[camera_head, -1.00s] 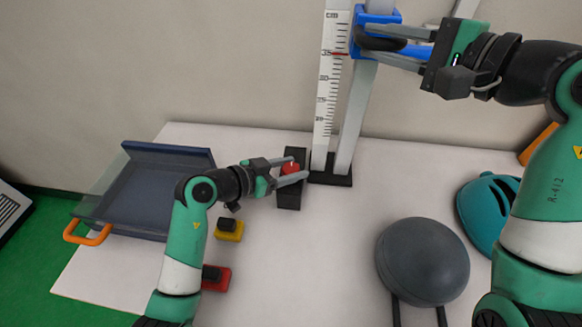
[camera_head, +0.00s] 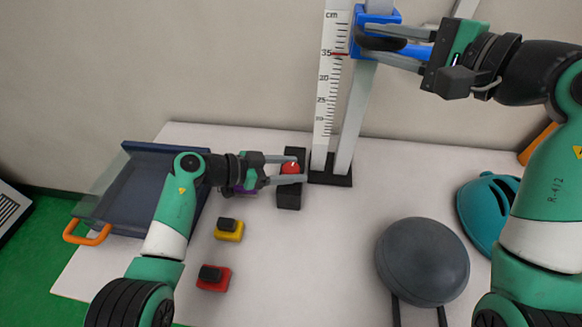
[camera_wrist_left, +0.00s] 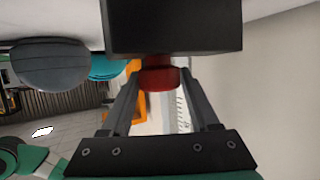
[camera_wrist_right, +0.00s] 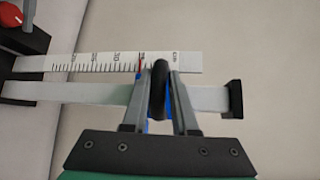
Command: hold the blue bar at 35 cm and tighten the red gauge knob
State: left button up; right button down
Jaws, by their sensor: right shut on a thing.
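The blue bar (camera_head: 372,18) sits on the upright post beside the white cm scale (camera_head: 328,90). My right gripper (camera_head: 368,45) is shut on its dark rounded grip, which shows between the fingers in the right wrist view (camera_wrist_right: 160,90). A red mark lies at the 35 line of the scale, level with the bar's lower part. The red gauge knob (camera_head: 290,168) is on a black block (camera_head: 289,198) left of the post's foot. My left gripper (camera_head: 300,168) has one finger on each side of the knob, open; the left wrist view shows the knob (camera_wrist_left: 158,78) between the fingertips.
A dark blue tray (camera_head: 140,150) stands at left. A grey round pad (camera_head: 423,262) and teal helmet (camera_head: 485,210) are at right. Table centre is clear.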

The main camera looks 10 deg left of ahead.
pick_arm(q)
jog(key=shift+o, duration=1.3)
jog(key=shift+r, duration=0.1)
jog(key=v, duration=1.2)
